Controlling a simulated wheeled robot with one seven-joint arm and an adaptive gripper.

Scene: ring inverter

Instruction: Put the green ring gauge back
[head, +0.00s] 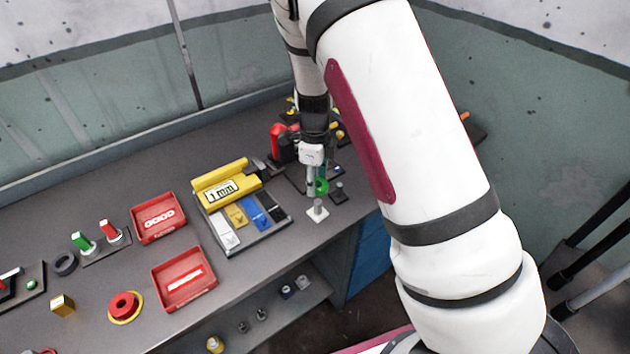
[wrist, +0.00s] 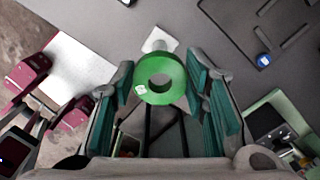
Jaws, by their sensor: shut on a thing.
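The green ring gauge (head: 322,187) is held in my gripper (head: 315,180) above the right end of the grey workbench. In the wrist view the green ring (wrist: 161,60) sits between the two teal-padded fingers of my gripper (wrist: 160,82), its hole facing the camera and a small white label on its face. A small white stand with a square base (head: 317,213) is on the bench just below and in front of the ring. It also shows in the wrist view (wrist: 158,38), partly hidden behind the ring. The ring appears apart from the stand.
A yellow 1 mm case with a grey tray (head: 265,233) of coloured blocks lies left of the stand. A small dark piece (head: 338,193) lies right of it. Two red trays (head: 158,237) are farther left. The bench's front edge is close to the stand.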

